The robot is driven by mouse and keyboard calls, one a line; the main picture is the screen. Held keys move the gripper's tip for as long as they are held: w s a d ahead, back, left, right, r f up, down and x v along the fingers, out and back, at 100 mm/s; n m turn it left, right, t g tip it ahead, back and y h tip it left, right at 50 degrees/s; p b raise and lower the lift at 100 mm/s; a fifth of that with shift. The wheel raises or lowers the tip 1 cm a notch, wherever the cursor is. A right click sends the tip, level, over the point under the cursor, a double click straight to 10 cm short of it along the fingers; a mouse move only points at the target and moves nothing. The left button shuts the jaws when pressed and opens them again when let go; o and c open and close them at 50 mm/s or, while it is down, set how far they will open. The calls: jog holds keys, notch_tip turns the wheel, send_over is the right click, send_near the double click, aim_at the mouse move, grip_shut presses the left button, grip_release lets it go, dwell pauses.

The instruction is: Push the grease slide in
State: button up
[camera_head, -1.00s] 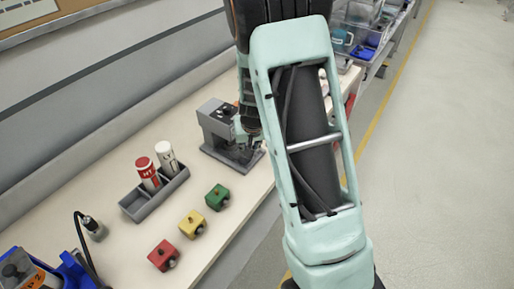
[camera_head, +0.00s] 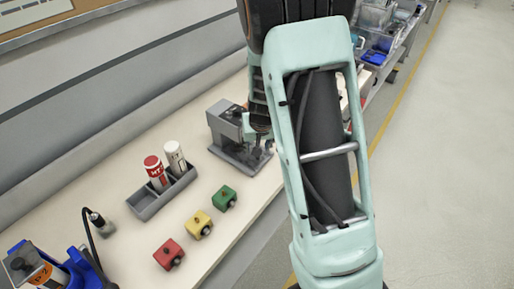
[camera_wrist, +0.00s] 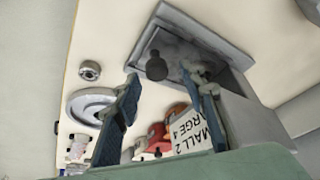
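A grey machine (camera_head: 228,122) on a flat base stands on the bench in the head view, partly behind my arm. In the wrist view its grey base plate (camera_wrist: 222,42) shows with a dark round knob (camera_wrist: 157,66) on it. I cannot tell for sure which part is the grease slide. My gripper (camera_wrist: 161,79) has its two fingers spread apart, with nothing clearly held between them. The fingertips are close to the knob in the picture, the right one near a pale lumpy part (camera_wrist: 200,72). Contact cannot be told. In the head view my arm hides most of the gripper.
A grey tray (camera_head: 148,208) with a red-capped bottle (camera_head: 155,172) and a white bottle (camera_head: 176,157) is left of the machine. Green (camera_head: 224,196), yellow (camera_head: 199,224) and red (camera_head: 168,254) blocks line the bench's front. The floor (camera_head: 445,190) at right is clear.

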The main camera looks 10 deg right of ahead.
jog(key=v, duration=1)
jog(key=shift+a, duration=0.1)
